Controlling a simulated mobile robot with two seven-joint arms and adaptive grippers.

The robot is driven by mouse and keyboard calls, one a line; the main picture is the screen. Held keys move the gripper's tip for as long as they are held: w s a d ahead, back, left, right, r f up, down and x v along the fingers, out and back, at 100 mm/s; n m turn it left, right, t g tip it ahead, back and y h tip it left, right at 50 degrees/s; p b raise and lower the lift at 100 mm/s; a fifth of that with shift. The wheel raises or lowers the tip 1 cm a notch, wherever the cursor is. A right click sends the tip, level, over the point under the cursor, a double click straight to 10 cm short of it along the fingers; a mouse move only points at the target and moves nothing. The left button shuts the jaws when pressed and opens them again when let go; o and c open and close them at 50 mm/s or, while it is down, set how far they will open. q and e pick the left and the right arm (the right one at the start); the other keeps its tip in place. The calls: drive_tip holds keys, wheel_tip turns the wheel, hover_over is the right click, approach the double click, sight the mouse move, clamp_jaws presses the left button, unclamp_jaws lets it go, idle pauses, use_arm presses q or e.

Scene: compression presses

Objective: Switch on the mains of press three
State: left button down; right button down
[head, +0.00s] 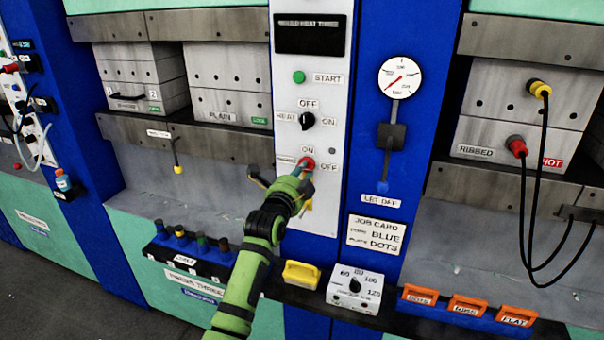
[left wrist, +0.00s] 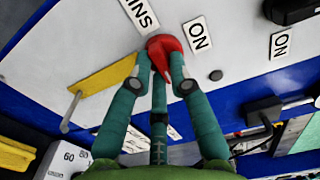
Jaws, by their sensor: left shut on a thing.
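The red mains knob (head: 308,162) sits low on the white control panel (head: 286,90), with ON printed above it, OFF to its right and a mains label to its left. My left gripper (head: 303,173) reaches up to it from below. In the left wrist view the two fingertips (left wrist: 165,68) are closed on either side of the red knob (left wrist: 163,43). The fingers partly cover the knob, and I cannot tell which way it points. My right gripper is not in view.
Above are a black heat knob (head: 308,121) and a green start button (head: 299,77). A yellow handle (head: 301,274) and a dial box (head: 355,291) stand below. A gauge (head: 400,77) with a blue-tipped lever (head: 383,187) hangs on the blue post to the right.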

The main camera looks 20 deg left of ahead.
use_arm(q)
drive_tip(key=shift+n, duration=0.3)
drive_tip(key=n+p, duration=0.1)
drive_tip(key=n, duration=0.2)
drive_tip(key=shift+d+r+n, duration=0.1)
drive_tip(key=shift+n, duration=0.2)
drive_tip(key=shift+d+r+n+p, duration=0.1)
drive_tip(key=shift+n+p, duration=0.6)
drive_tip(key=shift+n, duration=2.7)
drive_tip(key=shift+r+n+p, duration=0.1)
drive_tip(key=shift+n+p, duration=0.55)
drive_tip(key=shift+n, duration=2.75)
drive_tip(key=c, duration=1.1)
unclamp_jaws()
drive_tip(key=shift+f, duration=0.1)
drive_tip(key=shift+c, duration=0.2)
